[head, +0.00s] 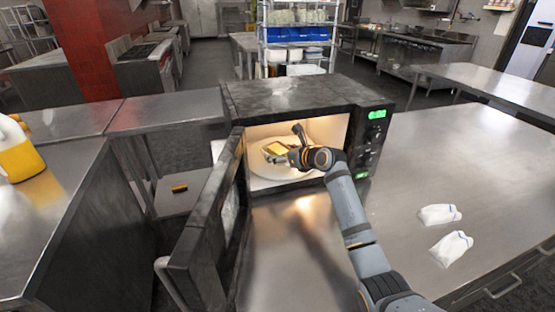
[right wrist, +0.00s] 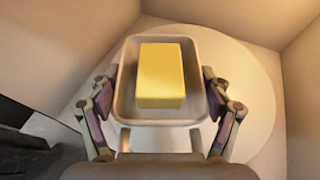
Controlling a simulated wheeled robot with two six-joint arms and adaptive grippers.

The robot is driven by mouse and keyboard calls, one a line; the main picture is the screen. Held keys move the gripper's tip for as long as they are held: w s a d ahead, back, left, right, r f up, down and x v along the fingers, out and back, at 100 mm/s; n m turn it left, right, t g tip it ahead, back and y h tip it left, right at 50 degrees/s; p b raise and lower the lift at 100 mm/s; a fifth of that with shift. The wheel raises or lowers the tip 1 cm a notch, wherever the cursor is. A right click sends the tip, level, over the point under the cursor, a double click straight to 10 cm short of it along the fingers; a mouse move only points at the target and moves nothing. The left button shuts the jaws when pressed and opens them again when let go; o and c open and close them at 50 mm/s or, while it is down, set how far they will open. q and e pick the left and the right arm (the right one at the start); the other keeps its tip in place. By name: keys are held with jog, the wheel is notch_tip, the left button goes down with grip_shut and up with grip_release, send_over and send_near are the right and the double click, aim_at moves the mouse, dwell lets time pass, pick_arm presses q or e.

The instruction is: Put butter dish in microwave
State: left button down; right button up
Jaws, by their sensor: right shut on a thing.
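The microwave (head: 300,100) stands on the steel counter with its door (head: 205,225) swung wide open to the left. Its lit inside holds a pale round turntable (head: 268,172). The butter dish (head: 268,158), a pale tray with a yellow block of butter (right wrist: 162,75), is inside the microwave over the turntable. My right gripper (head: 300,155) reaches in through the opening. In the right wrist view my right gripper (right wrist: 158,100) is shut on the dish, one finger against each side. I cannot tell whether the dish touches the turntable. My left gripper is not in view.
Two white cloths (head: 445,230) lie on the counter at right. The counter (head: 420,165) right of the microwave is otherwise clear. A yellow jug (head: 16,155) stands on the left counter. A small yellow-brown object (head: 180,188) lies on a low surface behind the door.

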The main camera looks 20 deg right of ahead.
jog(key=shift+w+a, duration=0.35)
jog(key=shift+w, duration=0.45)
jog(key=shift+f, duration=1.75)
jog(key=o, duration=1.4)
jog(key=shift+s+f, duration=0.1)
jog(key=shift+f, duration=0.05)
jog(key=shift+s+d+r, duration=0.2)
jog(key=shift+r, duration=0.05)
jog(key=v, duration=1.1)
jog(key=shift+s+p, duration=0.3)
jog(key=shift+r, duration=0.1)
